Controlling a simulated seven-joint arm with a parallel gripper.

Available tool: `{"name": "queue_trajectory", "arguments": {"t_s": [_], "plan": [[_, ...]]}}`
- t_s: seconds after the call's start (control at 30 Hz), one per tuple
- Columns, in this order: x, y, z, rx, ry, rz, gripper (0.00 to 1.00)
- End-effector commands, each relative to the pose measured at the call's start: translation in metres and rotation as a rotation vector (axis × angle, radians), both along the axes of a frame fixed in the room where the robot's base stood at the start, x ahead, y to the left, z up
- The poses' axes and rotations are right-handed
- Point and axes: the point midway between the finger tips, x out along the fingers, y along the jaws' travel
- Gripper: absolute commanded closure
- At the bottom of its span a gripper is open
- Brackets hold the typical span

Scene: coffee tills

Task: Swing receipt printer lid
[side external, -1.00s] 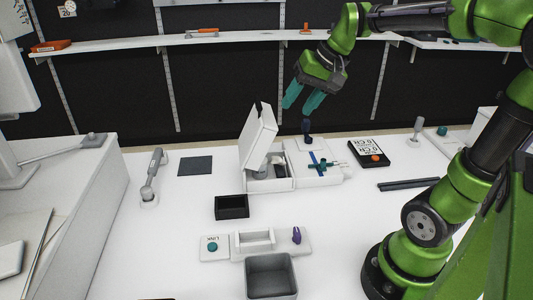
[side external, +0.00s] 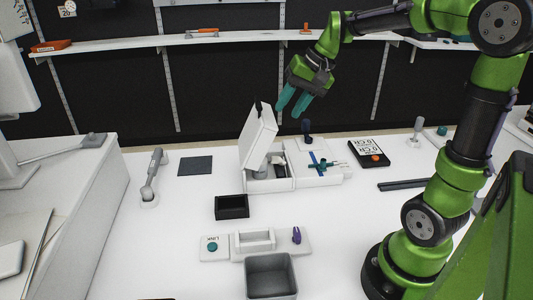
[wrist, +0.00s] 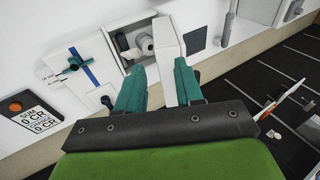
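The white receipt printer (side external: 268,183) stands in the middle of the white counter. Its lid (side external: 258,138) is raised and tilted, with the compartment below it uncovered. In the wrist view the lid (wrist: 168,42) shows beside the open compartment, where a pale paper roll (wrist: 144,43) is visible. My gripper (side external: 290,106) is above and to the right of the lid in the side view, its teal fingers apart. In the wrist view my gripper (wrist: 158,80) has a gap between its fingers, and the lid's end shows in that gap. I cannot tell whether a finger touches the lid.
A white unit with blue and teal parts (side external: 320,163) adjoins the printer on the right. A dark upright handle (side external: 307,130) stands behind it. A black price display (side external: 369,152) lies further right. A black box (side external: 232,207) and a grey bin (side external: 271,277) stand in front.

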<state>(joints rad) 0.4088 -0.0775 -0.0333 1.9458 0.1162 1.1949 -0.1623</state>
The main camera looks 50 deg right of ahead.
Motion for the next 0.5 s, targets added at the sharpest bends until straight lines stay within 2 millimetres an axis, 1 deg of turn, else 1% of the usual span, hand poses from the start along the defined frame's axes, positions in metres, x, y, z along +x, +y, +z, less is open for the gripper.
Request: {"name": "queue_trajectory", "arguments": {"t_s": [0.03, 0.1, 0.2, 0.27, 0.37, 0.4, 0.5], "plan": [[0.016, -0.020, -0.001, 0.045, 0.015, -0.029, 0.64], [0.034, -0.041, 0.003, 0.104, 0.017, -0.044, 0.64], [0.054, -0.060, 0.012, 0.176, -0.002, -0.038, 0.64], [0.062, -0.062, 0.021, 0.204, -0.021, -0.018, 0.64], [0.068, -0.055, 0.041, 0.229, -0.058, 0.029, 0.64], [0.068, -0.052, 0.043, 0.239, -0.061, 0.043, 0.64], [0.068, -0.048, 0.039, 0.244, -0.059, 0.057, 0.64]]}}
